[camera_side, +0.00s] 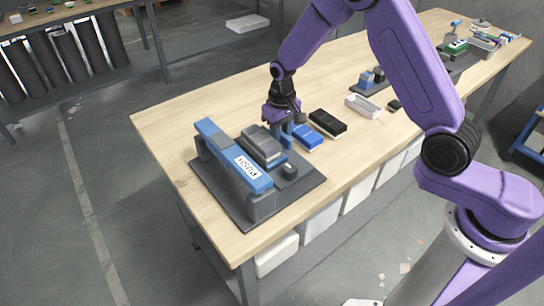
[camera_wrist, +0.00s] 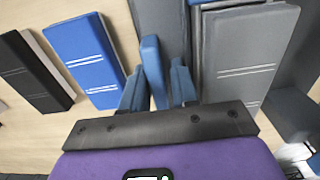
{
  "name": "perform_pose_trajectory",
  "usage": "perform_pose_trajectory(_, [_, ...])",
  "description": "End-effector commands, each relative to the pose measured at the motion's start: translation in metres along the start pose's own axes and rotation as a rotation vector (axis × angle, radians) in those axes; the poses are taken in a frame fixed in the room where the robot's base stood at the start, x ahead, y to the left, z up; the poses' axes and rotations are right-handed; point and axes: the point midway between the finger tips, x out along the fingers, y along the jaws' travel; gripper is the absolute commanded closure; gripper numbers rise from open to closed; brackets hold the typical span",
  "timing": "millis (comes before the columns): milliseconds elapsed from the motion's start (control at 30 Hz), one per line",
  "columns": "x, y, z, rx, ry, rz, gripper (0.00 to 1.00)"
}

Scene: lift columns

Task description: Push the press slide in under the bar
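The press stands on a dark grey plate (camera_side: 225,200) at the table's near left end. Its blue bar (camera_side: 226,150), with a white PUSH label, spans between grey posts. The slide, a blue carriage bearing a grey block (camera_side: 262,142), lies on the far side of the bar. The block, with two white lines, also shows in the wrist view (camera_wrist: 245,50). My gripper (camera_side: 287,122) is low at the slide's far end. In the wrist view, my gripper's fingers (camera_wrist: 158,88) stand either side of a blue upright piece (camera_wrist: 152,62). I cannot tell whether they touch it.
A blue block (camera_side: 306,137) and a black block (camera_side: 327,123) lie close to the right of my gripper. A white tray (camera_side: 363,106) and a dark mat with small items stand further along the table. A small grey knob (camera_side: 290,170) sits on the plate beside the slide.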

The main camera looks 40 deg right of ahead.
Motion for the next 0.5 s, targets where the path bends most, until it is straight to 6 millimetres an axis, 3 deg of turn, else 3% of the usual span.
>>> perform_pose_trajectory(33, [0.008,0.006,0.003,0.002,-0.009,0.006,0.91])
perform_pose_trajectory(167, [0.008,0.007,0.003,0.002,-0.010,0.007,0.91])
perform_pose_trajectory(500, [0.008,-0.010,0.002,0.002,-0.008,0.006,0.91])
